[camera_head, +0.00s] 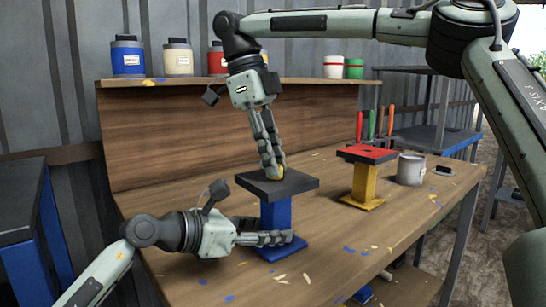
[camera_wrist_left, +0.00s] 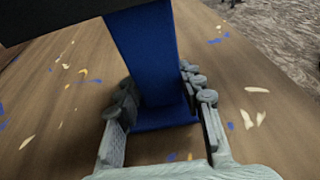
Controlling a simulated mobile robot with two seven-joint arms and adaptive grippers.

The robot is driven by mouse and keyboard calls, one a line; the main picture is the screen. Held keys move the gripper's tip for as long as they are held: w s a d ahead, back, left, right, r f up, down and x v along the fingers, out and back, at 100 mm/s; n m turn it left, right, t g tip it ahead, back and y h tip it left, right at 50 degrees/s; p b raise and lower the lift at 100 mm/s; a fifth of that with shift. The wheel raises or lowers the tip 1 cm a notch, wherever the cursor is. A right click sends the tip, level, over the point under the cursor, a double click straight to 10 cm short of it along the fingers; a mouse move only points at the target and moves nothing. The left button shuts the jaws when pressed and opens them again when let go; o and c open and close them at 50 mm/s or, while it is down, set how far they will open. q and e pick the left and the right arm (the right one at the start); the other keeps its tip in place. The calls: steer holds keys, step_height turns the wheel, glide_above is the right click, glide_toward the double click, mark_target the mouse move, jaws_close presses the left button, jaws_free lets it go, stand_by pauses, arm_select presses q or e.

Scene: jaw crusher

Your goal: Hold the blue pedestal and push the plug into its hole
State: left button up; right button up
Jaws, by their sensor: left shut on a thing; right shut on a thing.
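The blue pedestal (camera_head: 277,215) stands upright on the wooden table, with a flat black top (camera_head: 300,183). My left gripper (camera_head: 285,238) is shut on its blue column near the base. The left wrist view shows the column (camera_wrist_left: 148,60) between the two fingers (camera_wrist_left: 160,110). My right gripper (camera_head: 276,174) points down onto the black top, shut on a small yellow plug (camera_head: 281,169) that is mostly hidden by the fingers. The hole is hidden, and I cannot tell how far the plug sits in it.
A yellow pedestal with a red top (camera_head: 366,154) stands to the right, with several screwdrivers (camera_head: 370,122) behind it. A grey mug (camera_head: 411,169) is further right. Paint cans (camera_head: 128,57) stand on the shelf behind. Small chips litter the table; its front is otherwise clear.

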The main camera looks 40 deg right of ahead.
arm_select(q)
steer(key=shift+f, duration=0.1)
arm_select(e)
steer(key=o, duration=0.9)
steer(key=shift+f, duration=0.1)
steer(key=shift+c, duration=0.2)
steer(key=v, duration=0.7)
steer(key=shift+r, duration=0.3)
arm_select(q)
steer(key=o, duration=1)
steer(key=shift+c, duration=0.2)
